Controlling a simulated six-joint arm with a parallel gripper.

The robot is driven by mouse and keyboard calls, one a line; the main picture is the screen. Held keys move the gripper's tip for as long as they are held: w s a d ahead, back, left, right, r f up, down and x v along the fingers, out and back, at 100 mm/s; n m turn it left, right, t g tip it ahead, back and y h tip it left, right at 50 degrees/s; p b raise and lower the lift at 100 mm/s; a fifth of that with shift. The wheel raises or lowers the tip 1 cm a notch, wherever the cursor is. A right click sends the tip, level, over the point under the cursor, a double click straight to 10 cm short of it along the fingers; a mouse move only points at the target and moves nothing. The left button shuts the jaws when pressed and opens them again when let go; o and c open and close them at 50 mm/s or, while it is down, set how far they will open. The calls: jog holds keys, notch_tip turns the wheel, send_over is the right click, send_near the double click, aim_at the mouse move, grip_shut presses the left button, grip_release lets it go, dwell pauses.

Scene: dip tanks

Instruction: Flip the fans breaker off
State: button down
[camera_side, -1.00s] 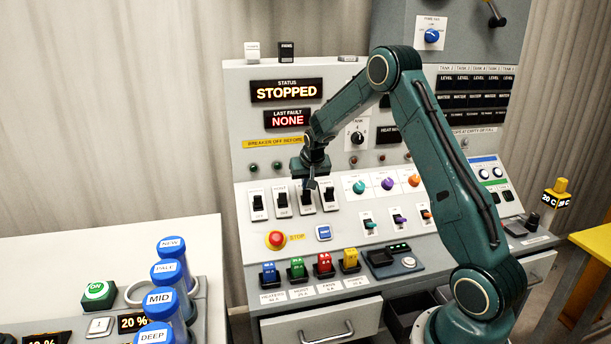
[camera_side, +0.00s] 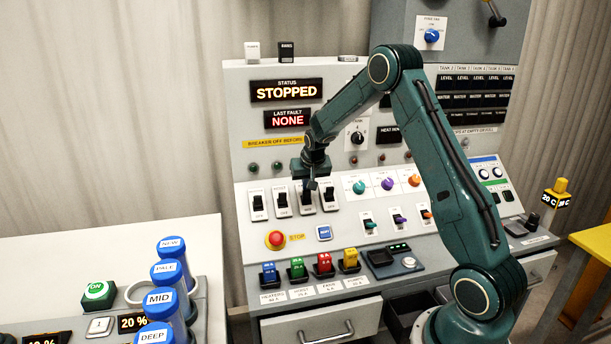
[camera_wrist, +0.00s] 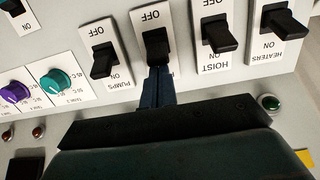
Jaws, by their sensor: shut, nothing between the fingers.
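The breakers are a row of black rocker levers on white plates on the sloped panel. The fans breaker (camera_side: 307,203) is third from the left in the side view. In the wrist view the fans breaker (camera_wrist: 155,38) is between the hoist breaker (camera_wrist: 217,35) and the pumps breaker (camera_wrist: 104,58), its own name covered. The three levers there all lean toward their ON ends. My gripper (camera_side: 311,186) is shut and empty. Its closed fingertips (camera_wrist: 157,75) are at the ON end of the fans lever; whether they touch it I cannot tell.
The heaters breaker (camera_wrist: 285,25) is at the row's other end. Below the row in the side view are a red stop button (camera_side: 276,240) and a blue reset button (camera_side: 324,232). Coloured knobs (camera_side: 359,187) are close on the right. The status display (camera_side: 286,91) reads STOPPED.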

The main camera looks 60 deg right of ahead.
aim_at(308, 191)
jog(key=shift+s+a, duration=0.1)
jog(key=shift+s+a+f+t+h, duration=0.1)
jog(key=shift+s+a+t+h, duration=0.1)
jog(key=shift+t+h, duration=0.4)
jog(key=shift+s+a+f+t+h, duration=0.1)
jog(key=shift+s+a+t+h, duration=0.1)
jog(key=shift+t+h, duration=0.4)
jog(key=shift+s+a, duration=0.1)
jog(key=shift+t+h, duration=0.4)
jog(key=shift+s+a+f, duration=0.25)
jog(key=shift+s+a, duration=0.2)
jog(key=shift+w+d, duration=0.2)
jog(key=shift+w+d, duration=0.4)
